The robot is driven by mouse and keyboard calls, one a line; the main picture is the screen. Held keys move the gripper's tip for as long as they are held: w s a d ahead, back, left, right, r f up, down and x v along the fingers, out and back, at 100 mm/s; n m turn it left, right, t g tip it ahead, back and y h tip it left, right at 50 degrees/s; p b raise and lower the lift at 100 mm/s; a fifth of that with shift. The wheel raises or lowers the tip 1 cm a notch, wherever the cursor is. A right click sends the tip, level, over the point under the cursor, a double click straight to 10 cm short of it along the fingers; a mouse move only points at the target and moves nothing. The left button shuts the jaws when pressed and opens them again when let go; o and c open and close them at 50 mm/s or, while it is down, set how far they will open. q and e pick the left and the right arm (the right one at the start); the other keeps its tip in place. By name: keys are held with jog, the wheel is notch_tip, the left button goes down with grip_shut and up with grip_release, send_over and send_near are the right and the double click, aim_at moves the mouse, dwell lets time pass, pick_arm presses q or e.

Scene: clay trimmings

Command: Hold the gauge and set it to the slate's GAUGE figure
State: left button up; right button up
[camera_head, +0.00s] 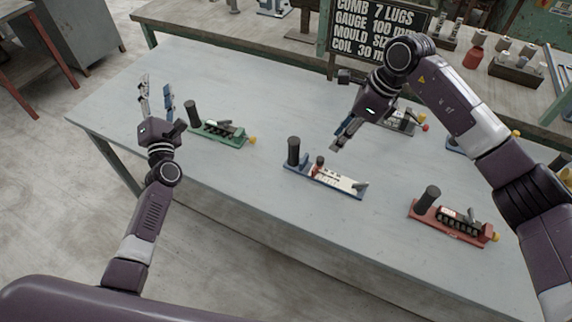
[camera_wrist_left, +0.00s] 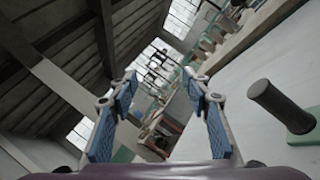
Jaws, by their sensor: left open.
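The gauge (camera_head: 335,183) is likely the blue-based tool with a white scale, a red slider (camera_head: 319,166) and an upright black handle (camera_head: 293,151), lying mid-table. My left gripper (camera_head: 156,98) is open and empty, raised at the table's left side, apart from the gauge. Its blue-padded fingers show spread in the left wrist view (camera_wrist_left: 160,112). My right gripper (camera_head: 337,146) points down behind the gauge, apart from it; its finger gap is unclear.
A green tool (camera_head: 222,135) with a black handle stands just right of my left gripper; its handle also shows in the left wrist view (camera_wrist_left: 280,106). A red tool (camera_head: 452,222) lies at front right. A grey tool (camera_head: 402,122) sits behind my right gripper. The front-left tabletop is clear.

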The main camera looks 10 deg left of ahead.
pick_arm(q)
notch_tip(320, 180, up, 2)
jog(key=d+n+y, duration=0.1)
jog(key=n+y, duration=0.1)
jog(key=n, duration=0.2)
jog(key=g+h, duration=0.2)
jog(key=h, duration=1.1)
send_near(292, 148)
jog(key=w, duration=0.4)
jog(key=shift+d+n, duration=0.1)
jog(key=shift+n, duration=0.3)
jog(key=shift+d, duration=0.3)
jog(key=w, duration=0.5)
jog(key=w+d, duration=0.1)
jog(key=w, duration=0.1)
jog(key=shift+w+f, duration=0.1)
jog(key=shift+w, duration=0.1)
grip_shut()
pick_arm(e)
jog(key=shift+o, duration=0.4)
jog(key=shift+o, duration=0.3)
jog(key=shift+f, duration=0.15)
